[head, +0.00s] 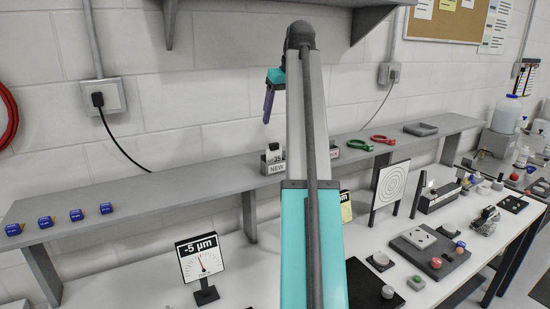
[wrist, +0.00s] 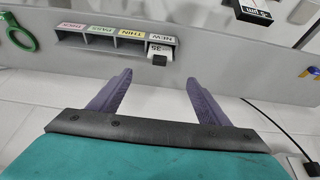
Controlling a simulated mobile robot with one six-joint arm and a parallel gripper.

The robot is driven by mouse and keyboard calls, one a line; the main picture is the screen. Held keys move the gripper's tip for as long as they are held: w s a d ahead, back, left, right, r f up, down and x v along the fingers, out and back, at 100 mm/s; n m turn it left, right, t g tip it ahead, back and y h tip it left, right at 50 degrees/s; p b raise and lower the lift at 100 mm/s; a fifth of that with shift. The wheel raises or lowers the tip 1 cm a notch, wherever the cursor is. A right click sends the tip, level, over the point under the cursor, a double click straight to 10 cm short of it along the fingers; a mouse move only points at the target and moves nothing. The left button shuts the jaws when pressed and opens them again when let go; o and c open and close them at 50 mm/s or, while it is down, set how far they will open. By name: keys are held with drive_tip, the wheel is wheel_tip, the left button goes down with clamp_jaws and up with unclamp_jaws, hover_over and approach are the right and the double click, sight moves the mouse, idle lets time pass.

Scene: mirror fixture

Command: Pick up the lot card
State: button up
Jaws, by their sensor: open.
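A small white card marked "35" (wrist: 160,49), which looks like the lot card, sits in the compartment labelled NEW of a grey rack (wrist: 100,42). A small dark block (wrist: 159,61) shows at the card's edge. In the head view the card (head: 275,156) stands above the NEW label on the wall shelf, and my arm hides much of the rack. My gripper (wrist: 158,77) is open, with its two purple fingers apart and nothing between them. In the head view the gripper (head: 267,103) is above the shelf and the card, apart from both.
The grey shelf (head: 160,185) carries several blue tape-like items (head: 77,215) at left and green (head: 360,145) and red (head: 384,139) tools at right. Below, the white bench holds a dial gauge (head: 202,262) reading -5 µm and a target plate (head: 390,184).

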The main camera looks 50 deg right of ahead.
sight(274, 144)
drive_tip(key=x, duration=0.8)
drive_tip(key=shift+s+f, duration=0.1)
drive_tip(key=shift+x, duration=2.6)
drive_tip(key=c, duration=1.1)
